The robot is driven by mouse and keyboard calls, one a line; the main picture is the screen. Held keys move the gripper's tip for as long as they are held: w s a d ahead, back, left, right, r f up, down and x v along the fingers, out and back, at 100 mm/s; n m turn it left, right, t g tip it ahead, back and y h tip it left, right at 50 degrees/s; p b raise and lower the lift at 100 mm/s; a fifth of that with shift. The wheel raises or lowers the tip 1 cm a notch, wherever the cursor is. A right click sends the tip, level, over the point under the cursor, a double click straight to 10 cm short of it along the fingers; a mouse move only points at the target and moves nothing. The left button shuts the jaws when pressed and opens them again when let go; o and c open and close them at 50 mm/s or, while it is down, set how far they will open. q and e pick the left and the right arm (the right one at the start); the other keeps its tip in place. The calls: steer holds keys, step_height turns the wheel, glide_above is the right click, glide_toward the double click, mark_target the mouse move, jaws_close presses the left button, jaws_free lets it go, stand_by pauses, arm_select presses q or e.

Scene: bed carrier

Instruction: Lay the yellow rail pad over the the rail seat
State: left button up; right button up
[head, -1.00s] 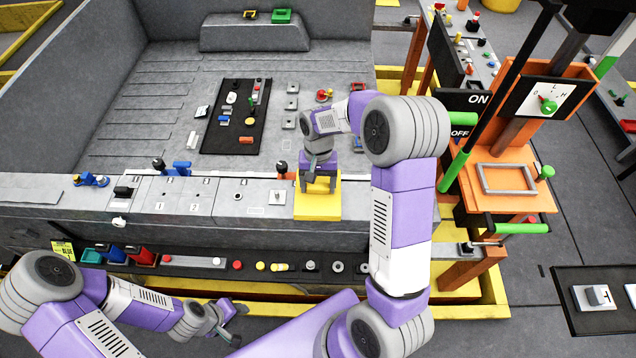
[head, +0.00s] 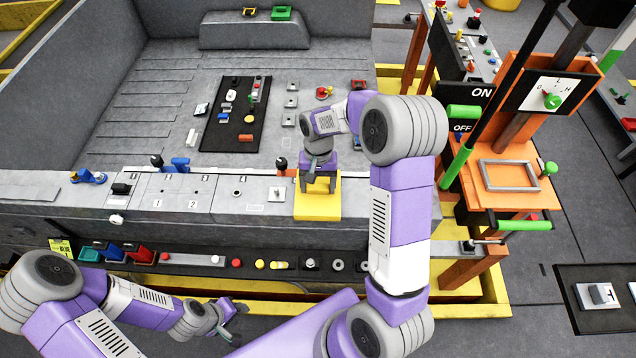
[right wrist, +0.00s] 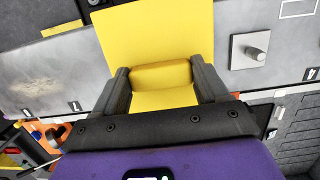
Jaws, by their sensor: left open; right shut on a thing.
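The yellow rail pad (head: 317,209) lies along the top of the grey side rail (head: 230,192) and hangs a little over its near face. My right gripper (head: 318,184) is shut on the pad's raised yellow grip, which shows between the dark fingers in the right wrist view (right wrist: 160,75). The pad's flat sheet (right wrist: 155,30) spreads beyond the fingers there. The rail seat itself is not distinguishable; whatever lies under the pad is hidden. I cannot tell whether the pad touches the rail. My left gripper (head: 226,318) is open and empty at the lower left, away from the rail.
Switches and knobs line the rail, including a square plate with a round knob (head: 277,194) just left of the pad. A black mat (head: 215,135) with small parts lies on the bed. An orange lever stand (head: 515,180) with green handles is at right.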

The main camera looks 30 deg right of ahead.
steer(key=shift+f+b, duration=0.45)
steer(key=shift+f, duration=0.25)
steer(key=o, duration=1.6)
steer(key=shift+r, duration=0.1)
steer(key=r, duration=0.5)
steer(key=w+r, duration=0.1)
steer(key=r, duration=0.1)
steer(key=shift+w+d+r, duration=0.1)
steer(key=shift+d+r, duration=0.15)
steer(key=shift+d, duration=0.1)
